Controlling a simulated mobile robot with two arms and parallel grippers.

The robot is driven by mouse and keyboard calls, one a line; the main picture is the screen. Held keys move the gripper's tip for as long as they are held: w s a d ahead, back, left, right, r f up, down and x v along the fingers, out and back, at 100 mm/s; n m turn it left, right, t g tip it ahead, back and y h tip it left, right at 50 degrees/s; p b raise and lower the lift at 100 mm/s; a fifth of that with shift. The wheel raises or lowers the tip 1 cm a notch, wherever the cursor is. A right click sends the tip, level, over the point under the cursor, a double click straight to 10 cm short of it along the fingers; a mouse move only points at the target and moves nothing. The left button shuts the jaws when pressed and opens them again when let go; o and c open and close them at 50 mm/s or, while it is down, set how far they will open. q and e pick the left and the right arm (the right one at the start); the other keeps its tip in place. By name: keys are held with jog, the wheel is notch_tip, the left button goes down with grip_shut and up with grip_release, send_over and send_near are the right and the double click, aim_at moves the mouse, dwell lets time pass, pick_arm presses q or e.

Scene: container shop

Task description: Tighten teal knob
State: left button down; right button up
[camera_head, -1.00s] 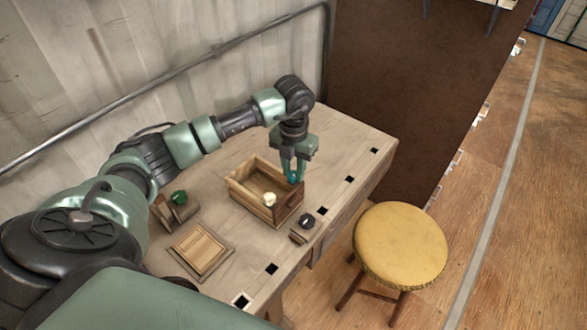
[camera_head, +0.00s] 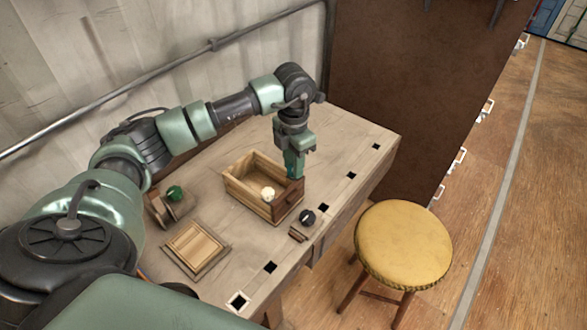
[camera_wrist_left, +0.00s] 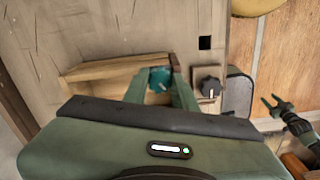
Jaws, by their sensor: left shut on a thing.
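The teal knob (camera_wrist_left: 158,80) is on the far-right end of the open wooden box (camera_head: 247,196), seen between the fingers in the left wrist view. My left gripper (camera_head: 293,172) points down over that corner and is shut on the knob; its fingers (camera_wrist_left: 160,84) flank it on both sides. In the head view the fingers mostly hide the knob. My right gripper (camera_wrist_left: 276,101) shows at the right edge of the left wrist view, fingers apart and empty, away from the box.
A cream knob (camera_head: 268,193) is at the box's near side. A black knob (camera_head: 307,216) on a small block stands close by. A green knob (camera_head: 175,193) is on a wooden holder. A wooden panel (camera_head: 197,246) lies front left. A yellow stool (camera_head: 403,243) stands beside the workbench (camera_head: 345,137).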

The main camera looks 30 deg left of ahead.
pick_arm(q)
jog(key=m+b, duration=0.2)
jog(key=m, duration=0.2)
jog(key=shift+m+b, duration=0.3)
jog(key=shift+b, duration=0.1)
jog(key=m+b, duration=0.1)
jog(key=m, duration=0.2)
jog(key=shift+b, duration=0.3)
jog(key=shift+m+b, duration=0.4)
jog(key=shift+m, duration=0.5)
jog(key=shift+r, duration=0.1)
jog(key=c, duration=1.1)
grip_release()
